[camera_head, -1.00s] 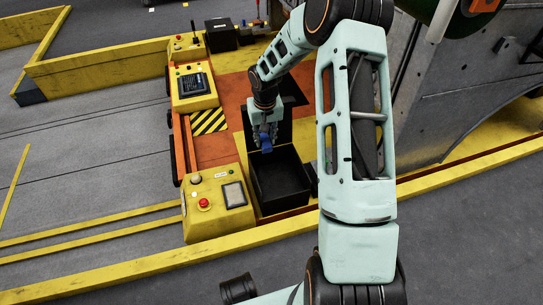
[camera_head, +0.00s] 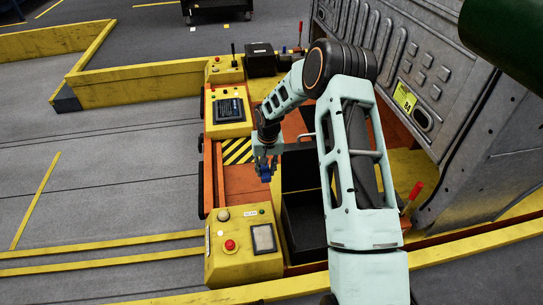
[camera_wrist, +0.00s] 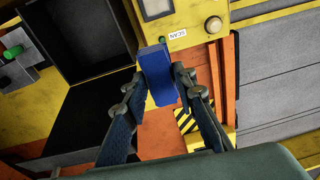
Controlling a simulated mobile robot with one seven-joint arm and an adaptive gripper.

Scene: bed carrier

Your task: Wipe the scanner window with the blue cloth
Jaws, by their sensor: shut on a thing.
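The scanner window (camera_head: 263,238) is a pale grey panel in a dark frame on top of the near yellow console, beside a SCAN label. It is partly visible at the top of the wrist view (camera_wrist: 155,6). My gripper (camera_head: 265,165) is shut on the blue cloth (camera_head: 266,174), up and slightly right of the console in the head view. In the wrist view, the blue cloth (camera_wrist: 157,75) is a folded block between the two fingers of my gripper (camera_wrist: 161,88). The cloth's top edge appears just below the window; I see no contact between them.
A red button (camera_head: 230,245) and a round pale knob (camera_head: 223,214) are on the same console. An open black bin (camera_head: 305,228) stands right of the console. A second yellow console with a dark screen (camera_head: 229,110) is farther back. A grey metal wall rises at right.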

